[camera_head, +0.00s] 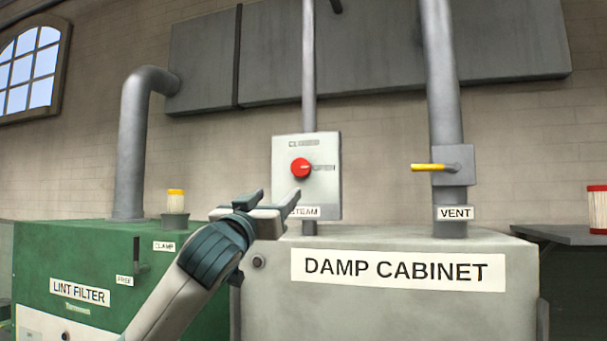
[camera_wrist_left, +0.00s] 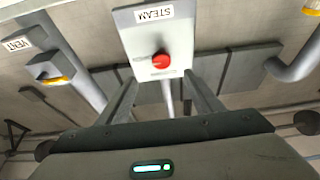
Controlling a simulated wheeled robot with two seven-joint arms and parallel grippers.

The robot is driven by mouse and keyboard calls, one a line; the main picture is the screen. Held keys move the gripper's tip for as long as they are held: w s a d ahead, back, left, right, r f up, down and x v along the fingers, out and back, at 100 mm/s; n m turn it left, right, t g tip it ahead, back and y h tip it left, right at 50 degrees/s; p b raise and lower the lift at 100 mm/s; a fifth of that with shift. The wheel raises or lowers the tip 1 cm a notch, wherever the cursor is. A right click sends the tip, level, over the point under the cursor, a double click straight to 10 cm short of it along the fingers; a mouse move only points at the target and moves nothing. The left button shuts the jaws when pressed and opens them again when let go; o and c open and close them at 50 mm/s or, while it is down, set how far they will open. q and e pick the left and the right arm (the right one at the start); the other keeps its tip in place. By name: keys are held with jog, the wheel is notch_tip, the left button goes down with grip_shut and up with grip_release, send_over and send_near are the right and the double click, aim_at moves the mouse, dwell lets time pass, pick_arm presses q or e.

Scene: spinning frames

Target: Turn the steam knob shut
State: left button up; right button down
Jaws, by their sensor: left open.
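The red round steam knob (camera_head: 300,168) sits on a pale grey box (camera_head: 326,196) marked STEAM, with CLOSED at the top and OPEN to the right. A small pale mark on the knob seems to face the OPEN side. My left gripper (camera_head: 277,196) is open and empty, below and left of the knob in the head view, apart from it. In the left wrist view the knob (camera_wrist_left: 161,61) shows upside down, ahead of and between the two spread fingers (camera_wrist_left: 160,92). My right gripper is out of view.
The grey damp cabinet (camera_head: 390,300) stands below the box. A vent pipe with a yellow lever (camera_head: 428,167) is to the right. The green lint filter (camera_head: 90,255) is at left with a bent pipe (camera_head: 133,150). A red-and-white cylinder (camera_head: 597,208) stands far right.

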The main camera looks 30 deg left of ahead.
pick_arm(q)
jog(key=shift+s+r, duration=0.25)
jog(key=shift+r, duration=0.2)
jog(key=shift+w+a, duration=0.1)
jog(key=p, duration=1)
send_near(299, 169)
jog(key=x, duration=0.8)
jog(key=shift+r, duration=0.1)
jog(key=shift+w+r, duration=0.1)
jog(key=shift+w, duration=0.3)
jog(key=c, duration=1)
